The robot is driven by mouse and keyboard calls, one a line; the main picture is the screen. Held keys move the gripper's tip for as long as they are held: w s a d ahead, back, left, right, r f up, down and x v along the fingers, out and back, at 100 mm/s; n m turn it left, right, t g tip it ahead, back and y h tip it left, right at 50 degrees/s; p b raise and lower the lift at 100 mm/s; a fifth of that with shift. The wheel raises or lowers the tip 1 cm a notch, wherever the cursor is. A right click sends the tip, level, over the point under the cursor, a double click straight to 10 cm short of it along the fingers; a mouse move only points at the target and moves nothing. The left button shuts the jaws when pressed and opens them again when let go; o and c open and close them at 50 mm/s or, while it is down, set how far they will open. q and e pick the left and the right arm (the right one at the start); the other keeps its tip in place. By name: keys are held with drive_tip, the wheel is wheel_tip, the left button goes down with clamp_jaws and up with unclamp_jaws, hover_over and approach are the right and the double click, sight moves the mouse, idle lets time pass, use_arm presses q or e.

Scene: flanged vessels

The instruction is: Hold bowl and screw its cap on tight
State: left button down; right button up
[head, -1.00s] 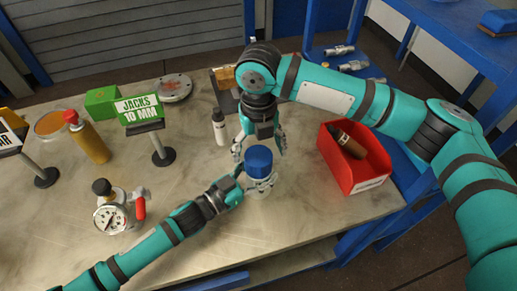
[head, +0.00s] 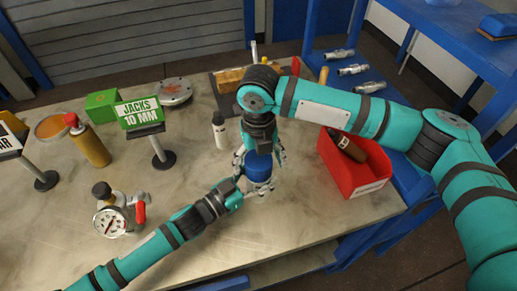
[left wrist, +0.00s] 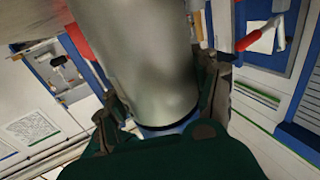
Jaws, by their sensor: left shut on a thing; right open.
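The bowl (head: 259,187) stands upright near the front edge of the table, with its blue cap (head: 258,166) on top. Whether the cap is fully seated cannot be told. My left gripper (head: 238,185) is shut on the bowl from the left. In the left wrist view the bowl (left wrist: 150,65) is a large grey cylinder between the fingers, with a dark ring and a blue strip at its lower end. My right gripper (head: 260,158) points down over the cap, open, with its fingers around the cap's sides. It hides part of the cap.
A red bin (head: 355,165) with a brown bottle stands close on the right. A white bottle (head: 219,131) stands just behind left. A pressure gauge (head: 110,221), a sign stand (head: 158,145) and an orange bottle (head: 92,148) are farther left. The table's front middle is clear.

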drive_tip(key=shift+f, duration=0.8)
drive_tip(key=shift+c, duration=0.4)
drive_tip(key=c, duration=1.1)
drive_tip(key=o, duration=1.3)
drive_tip(key=shift+r, duration=2.3)
drive_tip(key=shift+o, duration=1)
drive_tip(key=shift+r, duration=0.1)
